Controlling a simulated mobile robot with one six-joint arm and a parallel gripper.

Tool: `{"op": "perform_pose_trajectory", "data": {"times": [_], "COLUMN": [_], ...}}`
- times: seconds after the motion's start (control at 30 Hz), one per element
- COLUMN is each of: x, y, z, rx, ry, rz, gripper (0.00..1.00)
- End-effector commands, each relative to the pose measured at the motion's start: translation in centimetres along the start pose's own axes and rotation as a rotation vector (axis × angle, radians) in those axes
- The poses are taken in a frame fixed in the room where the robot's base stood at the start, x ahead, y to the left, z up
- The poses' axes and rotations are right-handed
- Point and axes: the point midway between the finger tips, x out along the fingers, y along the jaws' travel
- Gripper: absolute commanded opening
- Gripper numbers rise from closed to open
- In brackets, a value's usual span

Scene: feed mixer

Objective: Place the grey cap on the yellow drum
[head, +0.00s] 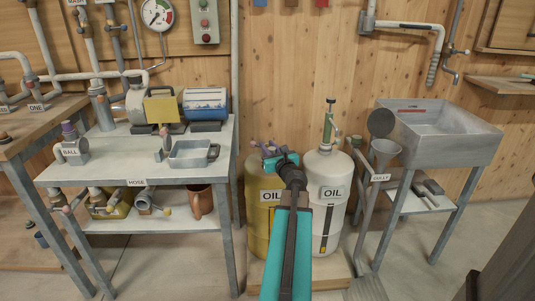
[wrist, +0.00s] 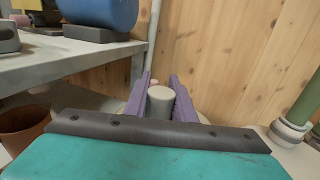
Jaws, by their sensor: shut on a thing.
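The grey cap (wrist: 160,99) is a short cylinder between the two purple fingers of my gripper (wrist: 161,80) in the wrist view. My gripper is shut on it. In the head view my gripper (head: 266,146) is at the top of the yellow drum (head: 257,218), which carries an OIL label. My turquoise arm hides part of the drum's right side. I cannot make out the cap in the head view. I cannot tell whether the cap touches the drum's top.
A white drum (head: 325,190) with an OIL label and a green pump (head: 328,128) stands close on the right. A grey workbench (head: 110,165) is close on the left. A funnel (head: 384,154) and a grey sink (head: 440,130) are farther right. The wooden wall is behind.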

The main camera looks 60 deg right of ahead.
Motion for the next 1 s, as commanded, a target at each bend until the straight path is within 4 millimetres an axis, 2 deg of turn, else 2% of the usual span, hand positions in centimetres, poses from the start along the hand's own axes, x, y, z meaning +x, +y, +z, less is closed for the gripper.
{"op": "perform_pose_trajectory", "data": {"times": [0.03, 0.23, 0.7, 1.0], "x": [0.8, 2.4, 2.6, 2.6], "y": [-0.3, -0.8, -0.8, -0.9], "z": [-0.1, -0.3, -0.4, -3.4], "rx": [0.000, -0.001, 0.000, 0.001], "ry": [0.000, 0.000, 0.000, 0.001], "rz": [0.001, 0.001, 0.000, 0.000], "gripper": [0.00, 0.00, 0.00, 0.00]}}
